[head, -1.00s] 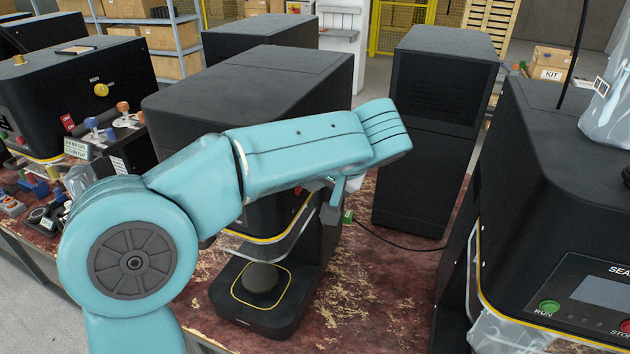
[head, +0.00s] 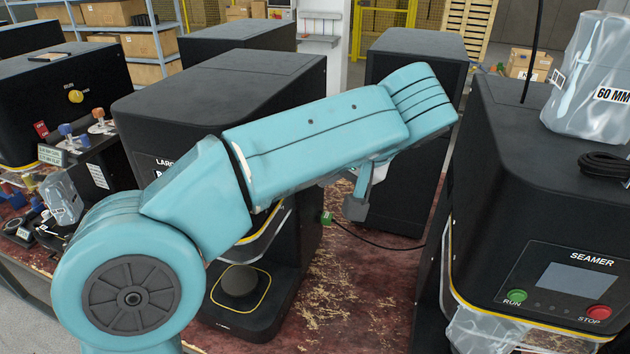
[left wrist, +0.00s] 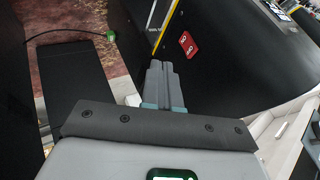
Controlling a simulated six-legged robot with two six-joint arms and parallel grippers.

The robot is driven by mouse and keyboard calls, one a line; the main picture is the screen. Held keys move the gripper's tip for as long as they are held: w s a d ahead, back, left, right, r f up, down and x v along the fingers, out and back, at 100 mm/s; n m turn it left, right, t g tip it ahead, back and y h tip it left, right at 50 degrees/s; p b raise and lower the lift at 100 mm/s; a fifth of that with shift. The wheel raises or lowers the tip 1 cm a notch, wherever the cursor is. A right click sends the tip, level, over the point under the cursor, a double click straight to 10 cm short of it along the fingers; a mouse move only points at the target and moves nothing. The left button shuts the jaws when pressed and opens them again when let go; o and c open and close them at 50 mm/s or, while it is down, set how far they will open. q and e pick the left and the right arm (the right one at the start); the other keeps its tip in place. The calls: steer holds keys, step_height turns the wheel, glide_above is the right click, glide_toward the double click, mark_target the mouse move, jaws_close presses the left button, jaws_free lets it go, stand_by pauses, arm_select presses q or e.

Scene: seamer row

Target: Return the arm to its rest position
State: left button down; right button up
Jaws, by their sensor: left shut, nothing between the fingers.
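My left arm comes in from the left in the head view and reaches across the front of the large black machine (head: 200,95). My left gripper (head: 357,205) hangs below the arm's far end, partly hidden by it, above the worn red bench (head: 330,280). In the left wrist view the left gripper (left wrist: 162,80) shows its two grey fingers side by side, shut with nothing between them. It points towards a black machine side with a red label (left wrist: 187,44). My right gripper is not in view.
A black seamer (head: 540,220) with a green RUN and a red STOP button stands at right. A wrapped bundle marked 60 MM (head: 590,85) sits on it. A tall black cabinet (head: 415,60) stands behind the arm. A black cable (head: 385,242) crosses the bench.

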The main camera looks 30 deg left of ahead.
arm_select(q)
steer(key=d+f+m+g+h, duration=0.1)
steer(key=d+f+m+h, duration=0.3)
steer(key=f, duration=1.2)
steer(key=d+f+m+g+h, duration=0.1)
steer(key=d+f+m+h, duration=0.35)
steer(key=f, duration=1.25)
steer(key=s+d+f+n+h, duration=0.1)
steer(key=s+d+f+n, duration=0.1)
steer(key=s+f, duration=0.7)
steer(key=s+d+f+n+h, duration=0.2)
steer(key=s+f+n, duration=0.3)
steer(key=s+f, duration=0.5)
steer(key=shift+d, duration=0.65)
